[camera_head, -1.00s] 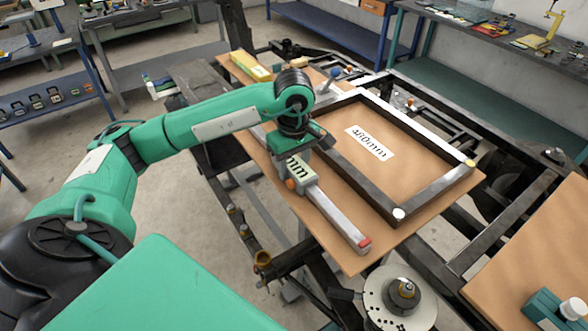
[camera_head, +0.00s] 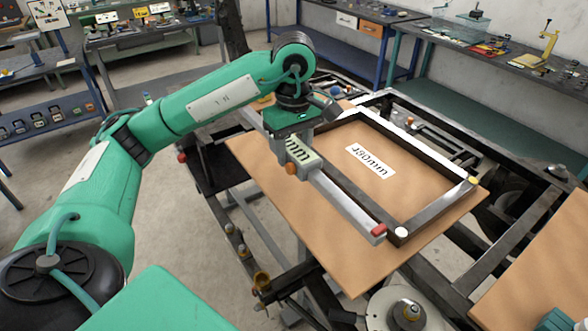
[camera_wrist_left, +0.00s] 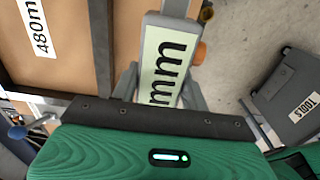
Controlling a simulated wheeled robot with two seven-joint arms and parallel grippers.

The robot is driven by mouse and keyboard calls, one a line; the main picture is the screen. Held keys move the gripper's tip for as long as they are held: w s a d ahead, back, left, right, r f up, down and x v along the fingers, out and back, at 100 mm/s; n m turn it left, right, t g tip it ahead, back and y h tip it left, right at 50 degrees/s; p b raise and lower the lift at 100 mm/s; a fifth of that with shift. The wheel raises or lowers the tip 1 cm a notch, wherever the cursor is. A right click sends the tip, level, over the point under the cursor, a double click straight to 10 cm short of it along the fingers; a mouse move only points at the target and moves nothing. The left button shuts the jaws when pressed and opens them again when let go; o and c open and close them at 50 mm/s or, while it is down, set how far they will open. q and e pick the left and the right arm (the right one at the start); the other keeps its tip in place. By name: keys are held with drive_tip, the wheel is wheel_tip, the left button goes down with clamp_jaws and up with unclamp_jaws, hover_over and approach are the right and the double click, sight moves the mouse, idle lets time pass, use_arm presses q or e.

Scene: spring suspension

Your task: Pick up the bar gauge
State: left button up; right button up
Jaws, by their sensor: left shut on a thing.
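The bar gauge (camera_head: 345,203) is a long grey bar with a red end and a pale label reading "mm". My left gripper (camera_head: 292,152) is shut on it at the label block and holds it above the brown board. In the left wrist view the gauge's label block (camera_wrist_left: 168,62) sits between the fingers of my left gripper (camera_wrist_left: 160,85). The far end of the gauge is hidden behind my gripper and arm. My right gripper is not in view.
A dark rectangular frame (camera_head: 440,207) with a "480mm" label (camera_head: 370,160) lies on the brown board (camera_head: 300,235), close to the gauge's right side. A grey toolbox (camera_wrist_left: 295,95) shows in the left wrist view. Another brown board (camera_head: 545,255) is at the right.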

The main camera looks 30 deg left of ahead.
sight(294, 146)
use_arm(q)
wheel_tip(294, 146, up, 10)
drive_tip(key=shift+r+p, duration=0.15)
drive_tip(key=shift+p, duration=0.15)
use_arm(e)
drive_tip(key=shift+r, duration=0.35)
